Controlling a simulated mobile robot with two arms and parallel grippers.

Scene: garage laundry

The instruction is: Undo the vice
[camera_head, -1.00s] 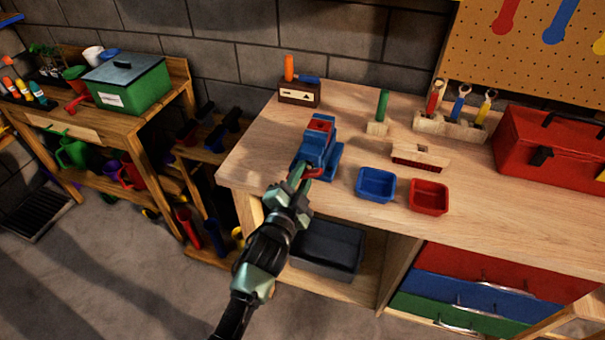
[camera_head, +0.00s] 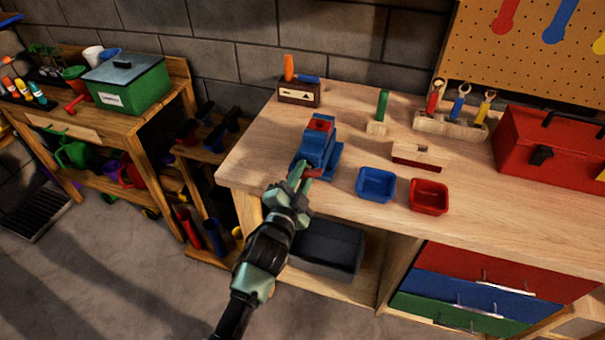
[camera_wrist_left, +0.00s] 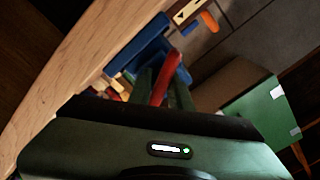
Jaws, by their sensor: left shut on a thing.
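The blue vice (camera_head: 318,146) with a red top stands near the left front edge of the wooden workbench (camera_head: 260,165). Its red handle (camera_head: 313,172) shows at the front of the vice. My left gripper (camera_head: 302,178) reaches up to it from below and is shut on the red handle. In the left wrist view the red handle (camera_wrist_left: 172,70) lies between the two green fingers, tilted, with the blue vice (camera_wrist_left: 150,48) behind it. The fingers hide part of the handle. My right gripper is not in view.
A blue tray (camera_head: 376,184) and a red tray (camera_head: 429,197) sit right of the vice.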

